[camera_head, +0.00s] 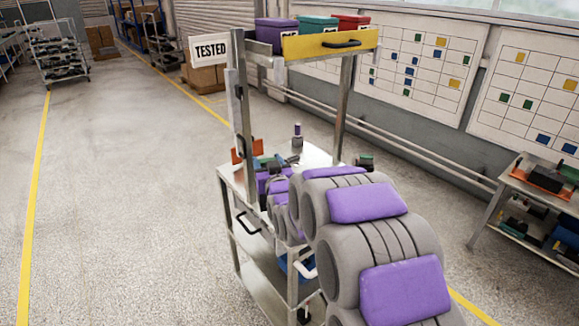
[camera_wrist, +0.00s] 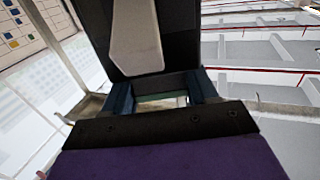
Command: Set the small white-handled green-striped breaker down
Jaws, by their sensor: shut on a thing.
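The breaker (camera_wrist: 138,38) fills the top middle of the wrist view. It has a dark body with a pale, whitish handle. My gripper (camera_wrist: 163,93) is shut on it, with blue finger pads at its two sides. A thin pale-green strip shows between the pads; I cannot tell whether it is the breaker's stripe. In the head view my arm reaches over the trolley top (camera_head: 318,157), and its purple-and-grey links hide much of the gripper and the breaker. I cannot tell whether the breaker touches any surface.
A "TESTED" sign (camera_head: 210,49) stands at the trolley's left post. Purple, teal and red bins (camera_head: 318,27) sit on the upper shelf behind a yellow board (camera_head: 330,44). Small parts and a purple-topped item (camera_head: 297,134) crowd the trolley top. A side bench (camera_head: 540,190) stands right.

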